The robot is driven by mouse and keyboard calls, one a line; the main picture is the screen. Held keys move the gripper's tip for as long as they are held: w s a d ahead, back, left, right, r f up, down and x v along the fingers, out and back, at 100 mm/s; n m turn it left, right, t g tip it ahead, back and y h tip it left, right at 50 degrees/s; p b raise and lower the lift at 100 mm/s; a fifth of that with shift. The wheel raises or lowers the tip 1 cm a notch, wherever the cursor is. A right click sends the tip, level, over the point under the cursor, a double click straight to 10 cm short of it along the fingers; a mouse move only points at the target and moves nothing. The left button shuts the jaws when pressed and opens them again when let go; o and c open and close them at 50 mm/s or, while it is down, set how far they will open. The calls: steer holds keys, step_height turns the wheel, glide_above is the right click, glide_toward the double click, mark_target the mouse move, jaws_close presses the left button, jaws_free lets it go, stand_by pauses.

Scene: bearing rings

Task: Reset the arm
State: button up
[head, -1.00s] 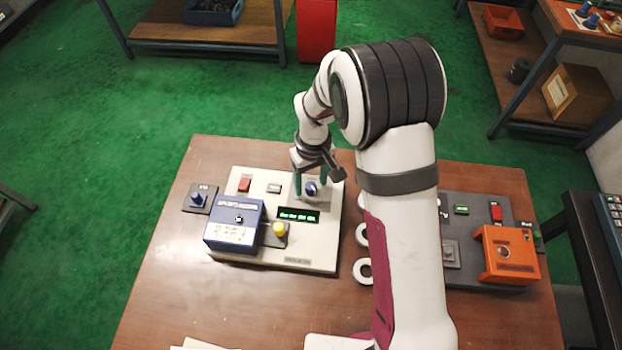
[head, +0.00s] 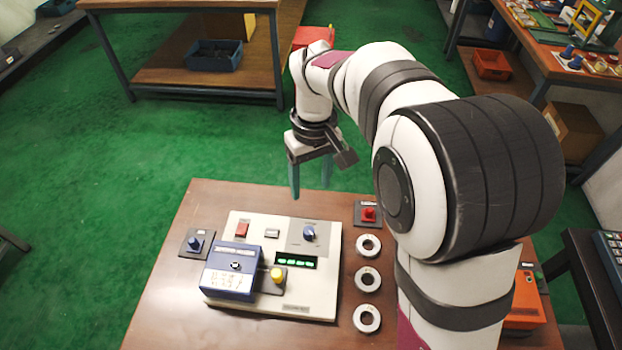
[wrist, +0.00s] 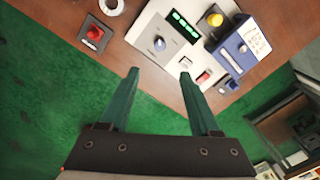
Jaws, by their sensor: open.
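My gripper (head: 311,190) is open and empty, with its two green fingers pointing down. In the head view it hangs in the air at the far edge of the wooden table (head: 170,290), apart from everything on it. In the wrist view my gripper (wrist: 158,85) shows both fingers spread wide with nothing between them. The pale panel (head: 265,230) with a blue knob (head: 308,233) lies on the table. In the wrist view the panel (wrist: 150,22) and knob (wrist: 159,44) lie beyond the fingertips.
A blue box (head: 232,270) and a yellow knob (head: 277,274) are on the panel. Several white rings (head: 367,281) stand in a row right of it, near a red button (head: 369,214). An orange box (head: 524,305) is partly hidden by my arm. Green floor is open beyond the table.

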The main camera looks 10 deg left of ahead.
stand_by(0.3)
steer(key=s+d+r+m, duration=0.45)
steer(key=s+d, duration=0.25)
steer(key=s, duration=0.2)
steer(key=s+d+f+m, duration=0.1)
steer(key=s+m, duration=0.3)
steer(key=s, duration=0.4)
steer(key=s+d+f+m+y, duration=0.1)
steer(key=s+d+m, duration=0.2)
steer(key=s, duration=0.4)
steer(key=shift+s+d+f+m, duration=0.3)
steer(key=shift+s+m, duration=0.05)
steer(key=shift+m, duration=0.2)
